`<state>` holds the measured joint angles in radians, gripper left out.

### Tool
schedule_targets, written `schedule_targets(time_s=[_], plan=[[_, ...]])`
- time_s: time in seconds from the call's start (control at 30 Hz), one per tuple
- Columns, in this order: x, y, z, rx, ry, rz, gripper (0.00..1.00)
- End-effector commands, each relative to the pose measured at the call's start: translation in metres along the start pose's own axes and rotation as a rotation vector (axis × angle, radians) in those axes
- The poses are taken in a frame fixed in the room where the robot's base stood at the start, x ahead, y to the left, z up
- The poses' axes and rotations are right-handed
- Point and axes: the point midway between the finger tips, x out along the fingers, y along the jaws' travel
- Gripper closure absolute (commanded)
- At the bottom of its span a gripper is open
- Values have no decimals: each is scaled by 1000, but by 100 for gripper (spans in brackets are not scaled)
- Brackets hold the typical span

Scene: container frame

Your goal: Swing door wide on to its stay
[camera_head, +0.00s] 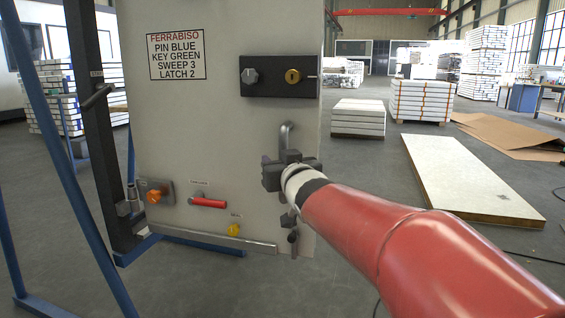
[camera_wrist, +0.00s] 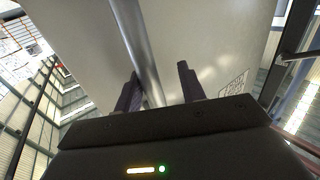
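The door (camera_head: 215,130) is a pale grey panel with a printed label, standing beside a dark post (camera_head: 95,130) on its left. A grey metal pull handle (camera_head: 286,135) stands upright near its right edge. My gripper (camera_head: 285,170) is at the handle and covers its lower part. In the wrist view, the handle bar (camera_wrist: 138,45) runs between the two spread fingers of my gripper (camera_wrist: 160,75), closer to the left finger. A gap shows between the bar and the right finger.
The door carries a black lock plate (camera_head: 280,76), an orange knob (camera_head: 153,196), a red lever (camera_head: 208,202) and a yellow knob (camera_head: 234,230). Blue frame bars (camera_head: 60,150) stand at left. A pale slab (camera_head: 470,180) lies on the floor at right.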

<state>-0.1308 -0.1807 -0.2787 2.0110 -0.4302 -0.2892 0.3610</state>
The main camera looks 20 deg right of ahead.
Motion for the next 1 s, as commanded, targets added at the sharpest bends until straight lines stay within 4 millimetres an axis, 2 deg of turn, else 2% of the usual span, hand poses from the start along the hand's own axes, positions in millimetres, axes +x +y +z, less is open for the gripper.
schedule_targets(time_s=[0.33,0.7,0.83,1.0], plan=[[-7,4,0,3,-2,7,61],[-64,1,0,1,0,2,61],[-75,0,0,1,0,2,61],[-78,0,1,0,-2,1,61]])
